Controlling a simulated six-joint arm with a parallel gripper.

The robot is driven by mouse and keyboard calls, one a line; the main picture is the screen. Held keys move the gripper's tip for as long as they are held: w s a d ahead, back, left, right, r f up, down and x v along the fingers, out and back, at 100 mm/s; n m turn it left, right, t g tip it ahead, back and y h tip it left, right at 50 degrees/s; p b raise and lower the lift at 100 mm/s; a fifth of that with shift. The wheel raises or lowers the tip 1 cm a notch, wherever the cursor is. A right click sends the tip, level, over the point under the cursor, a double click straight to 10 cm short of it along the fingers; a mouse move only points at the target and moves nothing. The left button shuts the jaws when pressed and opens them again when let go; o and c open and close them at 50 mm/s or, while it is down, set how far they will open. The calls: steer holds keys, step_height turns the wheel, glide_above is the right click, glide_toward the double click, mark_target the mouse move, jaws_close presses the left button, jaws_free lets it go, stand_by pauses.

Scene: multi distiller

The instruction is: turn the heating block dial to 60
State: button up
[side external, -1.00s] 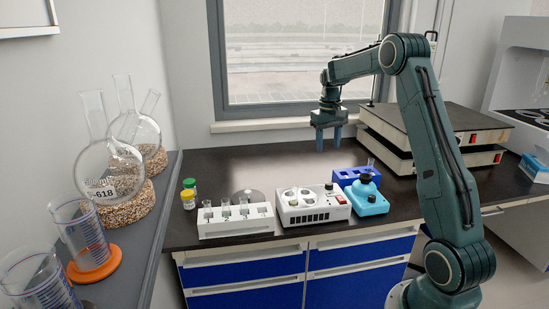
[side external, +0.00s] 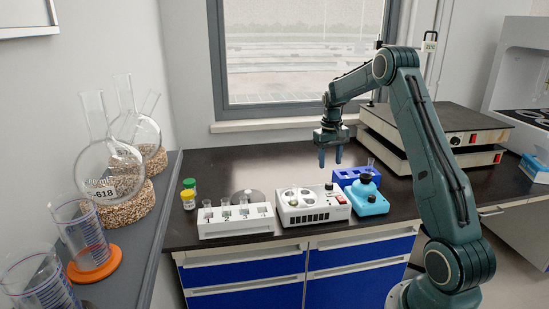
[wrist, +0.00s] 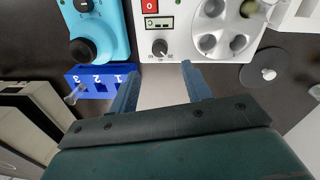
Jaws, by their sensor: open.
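The heating block (side external: 313,207) is a white box with round wells on top, standing at the bench's front middle. Its small black dial (wrist: 160,47) shows in the wrist view beside the red switch, with marks around it too small to read. The dial also shows in the side view (side external: 328,186) at the block's right end. My gripper (side external: 330,162) is open and empty, fingers pointing down, above and behind the dial. In the wrist view the dial lies just beyond the gap between the fingertips (wrist: 160,72), roughly centred, apart from both.
A blue device with a black knob (side external: 371,204) stands right of the block, with a blue numbered rack (side external: 346,174) behind it. A white numbered rack (side external: 235,223) stands left. Stacked grey-topped boxes (side external: 440,122) are at the back right. The bench's back left is clear.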

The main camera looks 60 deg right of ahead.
mark_target(329, 183)
steer(key=f, duration=0.8)
steer(key=shift+s+d+f, duration=0.1)
steer(key=shift+d+f, duration=0.1)
steer(key=shift+f, duration=0.05)
steer(key=c, duration=1)
